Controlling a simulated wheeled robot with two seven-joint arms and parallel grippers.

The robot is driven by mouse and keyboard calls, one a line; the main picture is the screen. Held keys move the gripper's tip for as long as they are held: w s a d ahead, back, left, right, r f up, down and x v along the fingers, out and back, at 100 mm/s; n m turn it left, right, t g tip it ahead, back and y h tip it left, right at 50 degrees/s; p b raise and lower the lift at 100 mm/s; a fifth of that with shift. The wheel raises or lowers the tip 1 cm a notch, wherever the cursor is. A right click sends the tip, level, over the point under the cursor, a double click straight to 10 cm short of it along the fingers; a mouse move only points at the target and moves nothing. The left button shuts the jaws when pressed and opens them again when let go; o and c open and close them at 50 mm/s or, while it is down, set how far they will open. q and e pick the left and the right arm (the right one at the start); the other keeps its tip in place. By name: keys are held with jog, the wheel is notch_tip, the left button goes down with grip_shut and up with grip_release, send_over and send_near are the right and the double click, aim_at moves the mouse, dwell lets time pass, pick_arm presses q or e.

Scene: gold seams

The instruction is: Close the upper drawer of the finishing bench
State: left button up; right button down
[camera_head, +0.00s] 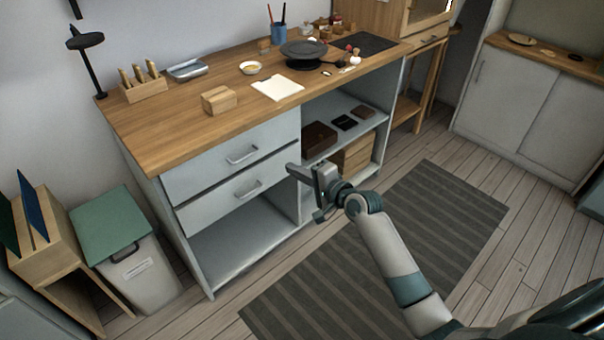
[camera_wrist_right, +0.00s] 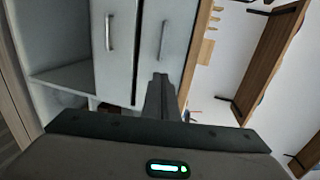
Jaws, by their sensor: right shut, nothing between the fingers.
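The finishing bench has a wooden top (camera_head: 190,130) and two grey drawers at its front. The upper drawer (camera_head: 215,170) has a bar handle (camera_head: 241,155) and looks flush or nearly so; I cannot tell whether a small gap is left. A dark seam runs between it and the lower drawer (camera_head: 215,205). My right gripper (camera_head: 292,170) is shut and empty, in front of the drawers' right end. In the right wrist view, turned sideways, its fingers (camera_wrist_right: 160,85) point at the upper drawer front (camera_wrist_right: 178,50); contact is unclear. My left gripper is out of view.
Open shelves to the right of the drawers hold a brown box (camera_head: 318,140) and a wooden crate (camera_head: 355,155). A lidded bin (camera_head: 140,275) stands left of the bench. A striped rug (camera_head: 440,205) lies on clear floor. The bench top carries a wooden block (camera_head: 218,100) and paper (camera_head: 278,89).

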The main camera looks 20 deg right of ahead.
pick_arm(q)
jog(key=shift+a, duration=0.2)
pick_arm(e)
jog(key=shift+v, duration=1.35)
jog(key=s+a+f+n+g+h, duration=0.15)
jog(key=s+f, duration=0.35)
jog(key=f, duration=0.5)
jog(key=s+f+n+g+h, duration=0.1)
jog(key=s+f+n+g, duration=0.3)
jog(key=f, duration=0.6)
jog(key=s+a+f+n+t+h, duration=0.1)
jog(key=s+f+n, duration=0.1)
jog(key=s+f, duration=0.6)
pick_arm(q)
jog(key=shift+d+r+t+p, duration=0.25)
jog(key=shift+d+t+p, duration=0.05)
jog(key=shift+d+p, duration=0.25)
pick_arm(e)
jog(key=s+a+f+n+g, duration=0.2)
jog(key=s+f+n, duration=0.2)
jog(key=s+f, duration=0.6)
jog(key=s+a+f+n+g, duration=0.2)
jog(key=s+f+n, duration=0.2)
jog(key=s+f, duration=0.6)
jog(key=s+h, duration=0.1)
jog(key=s, duration=0.2)
jog(key=shift+s+a+n+g, duration=0.2)
jog(key=shift+a+n+g, duration=0.1)
jog(key=shift+n+g, duration=0.05)
